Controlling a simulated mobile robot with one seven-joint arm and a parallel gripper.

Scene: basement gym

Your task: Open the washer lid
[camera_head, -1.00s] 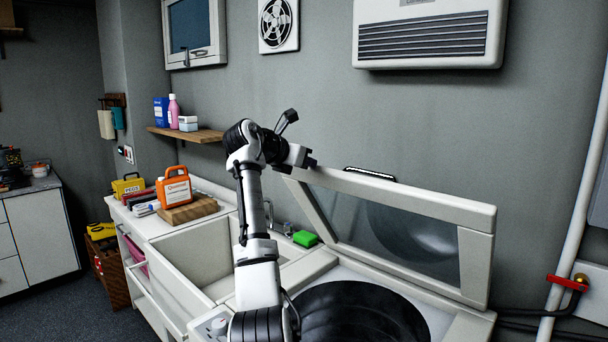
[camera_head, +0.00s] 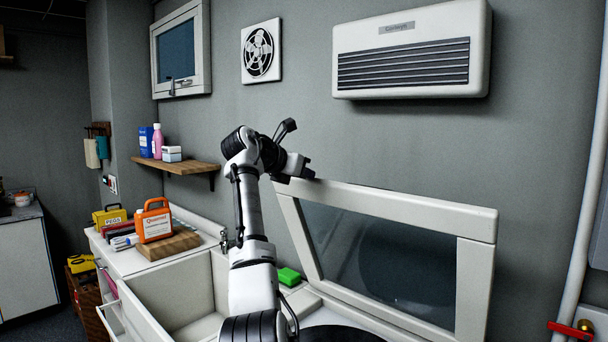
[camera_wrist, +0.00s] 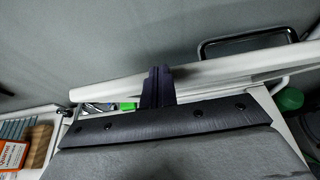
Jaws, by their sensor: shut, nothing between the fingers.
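The washer lid (camera_head: 380,204), a white frame with a dark glass pane, stands raised and steep against the grey wall. The washer (camera_head: 335,316) below it is partly in view, with its dark drum opening at the bottom edge. My gripper (camera_head: 306,172) is shut and empty at the lid's upper left corner. In the wrist view, my gripper (camera_wrist: 158,72) overlaps the lid's white edge (camera_wrist: 220,77); I cannot tell whether it touches. The lid's black handle (camera_wrist: 245,42) shows to the right of the fingers there, and is hidden in the head view.
A white heater (camera_head: 412,52) hangs above the lid. A sink (camera_head: 180,290) and counter with an orange jug (camera_head: 153,222) on a wooden block stand left. A shelf (camera_head: 180,166) holds bottles. A green block (camera_head: 289,277) lies beside the lid. A pipe (camera_head: 585,200) runs at right.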

